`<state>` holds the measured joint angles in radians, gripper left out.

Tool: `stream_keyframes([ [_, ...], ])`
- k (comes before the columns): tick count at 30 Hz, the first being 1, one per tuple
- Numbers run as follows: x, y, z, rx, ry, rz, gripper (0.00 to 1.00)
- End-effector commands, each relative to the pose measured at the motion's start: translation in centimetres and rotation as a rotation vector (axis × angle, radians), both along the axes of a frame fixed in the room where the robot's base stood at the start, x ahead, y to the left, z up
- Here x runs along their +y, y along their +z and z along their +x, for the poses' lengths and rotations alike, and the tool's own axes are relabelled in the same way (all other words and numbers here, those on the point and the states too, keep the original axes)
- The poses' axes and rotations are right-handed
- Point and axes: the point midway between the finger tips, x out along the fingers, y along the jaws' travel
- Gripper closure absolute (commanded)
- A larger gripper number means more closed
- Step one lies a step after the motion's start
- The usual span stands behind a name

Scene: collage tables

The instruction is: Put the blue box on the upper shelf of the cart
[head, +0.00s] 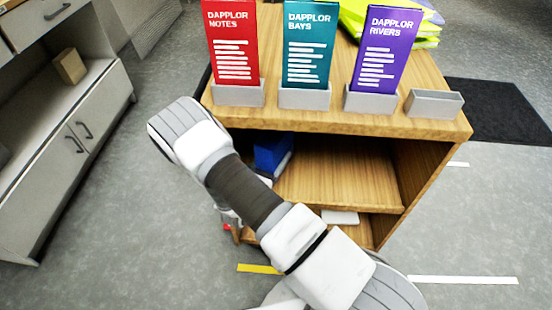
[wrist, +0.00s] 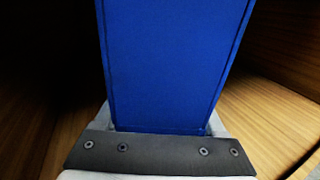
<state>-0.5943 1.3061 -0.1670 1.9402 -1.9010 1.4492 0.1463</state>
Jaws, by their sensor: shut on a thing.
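The blue box (head: 272,150) is at the left of the cart's upper shelf (head: 340,178), under the wooden top. My arm hides part of it in the head view. In the wrist view the blue box (wrist: 175,60) fills the middle and stands up out of my gripper (wrist: 160,130), which is shut on it. Wood shows on both sides of it there. In the head view my gripper is mostly behind my arm. I cannot tell whether the box touches the shelf board.
The cart top (head: 330,122) holds red (head: 232,50), teal (head: 309,50) and purple (head: 385,50) leaflets in grey holders, plus an empty holder (head: 434,104). A white item (head: 340,217) lies on the lower shelf. The upper shelf's right side is clear. A cabinet (head: 70,150) stands left.

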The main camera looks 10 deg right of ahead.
Motion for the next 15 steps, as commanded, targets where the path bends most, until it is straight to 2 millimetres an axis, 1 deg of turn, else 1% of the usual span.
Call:
stream_keyframes([
  [1, -0.03, -0.65, 0.01, -0.002, 0.000, -0.001, 0.95],
  [8, 0.00, -0.48, 0.03, -0.002, 0.000, -0.001, 0.95],
  [12, 0.02, -0.97, 0.03, -0.002, 0.001, -0.001, 0.95],
  [13, 0.02, -0.86, 0.01, -0.001, 0.000, 0.000, 0.22],
  [15, 0.02, -0.83, 0.01, -0.001, 0.000, 0.000, 0.10],
])
